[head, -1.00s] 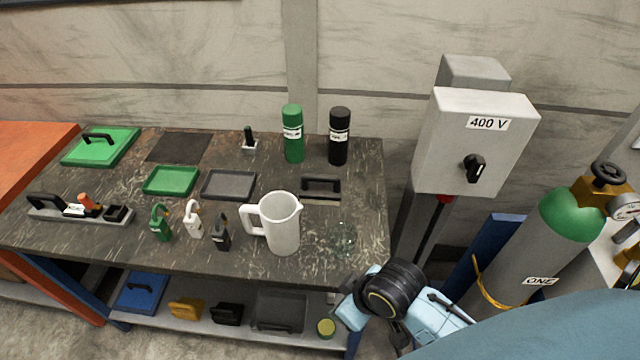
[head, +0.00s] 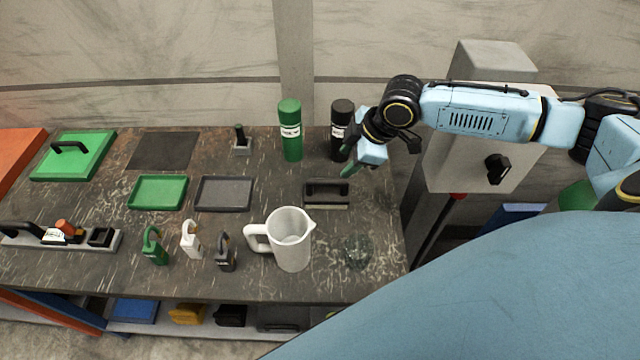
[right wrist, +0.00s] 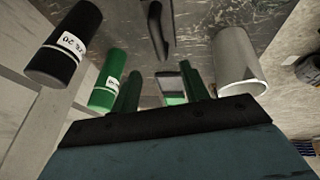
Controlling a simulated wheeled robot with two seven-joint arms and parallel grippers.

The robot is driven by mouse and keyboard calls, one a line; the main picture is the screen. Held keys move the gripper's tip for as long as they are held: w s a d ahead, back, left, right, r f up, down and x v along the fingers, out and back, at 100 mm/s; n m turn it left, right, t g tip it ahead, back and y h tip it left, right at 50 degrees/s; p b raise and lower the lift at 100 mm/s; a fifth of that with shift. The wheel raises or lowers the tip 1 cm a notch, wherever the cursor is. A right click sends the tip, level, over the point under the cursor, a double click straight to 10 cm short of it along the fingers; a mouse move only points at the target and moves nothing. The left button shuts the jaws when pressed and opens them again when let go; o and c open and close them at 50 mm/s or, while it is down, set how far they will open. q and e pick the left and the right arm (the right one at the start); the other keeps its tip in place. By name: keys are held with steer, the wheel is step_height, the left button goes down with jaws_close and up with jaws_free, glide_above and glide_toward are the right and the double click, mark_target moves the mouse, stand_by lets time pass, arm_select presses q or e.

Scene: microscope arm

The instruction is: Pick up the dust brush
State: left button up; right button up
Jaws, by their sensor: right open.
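The dust brush (head: 327,193), with a black handle over a pale strip, lies at the right part of the dark worktop, behind the white jug (head: 291,240). In the right wrist view a black handle (right wrist: 158,30), probably the brush's, shows at the top. My right gripper (head: 350,171) is open and empty, above the table to the right of the brush and apart from it. Its two dark green fingers (right wrist: 163,90) stand apart in the right wrist view. My left gripper is not in view.
A black bottle (head: 341,128) and a green bottle (head: 290,130) stand behind the brush. A clear glass dish (head: 357,251) sits right of the jug. Green and grey trays (head: 223,194) lie to the left. A grey electrical box (head: 465,165) stands right of the table.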

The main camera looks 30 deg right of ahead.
mark_target(329, 180)
steer(key=x, duration=0.7)
steer(key=shift+w+d+f, duration=0.15)
steer(key=shift+d, duration=0.1)
steer(key=shift+x, duration=2.85)
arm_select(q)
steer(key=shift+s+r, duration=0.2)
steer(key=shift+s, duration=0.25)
arm_select(e)
steer(key=shift+s, duration=0.25)
steer(key=shift+c, duration=0.2)
jaws_close()
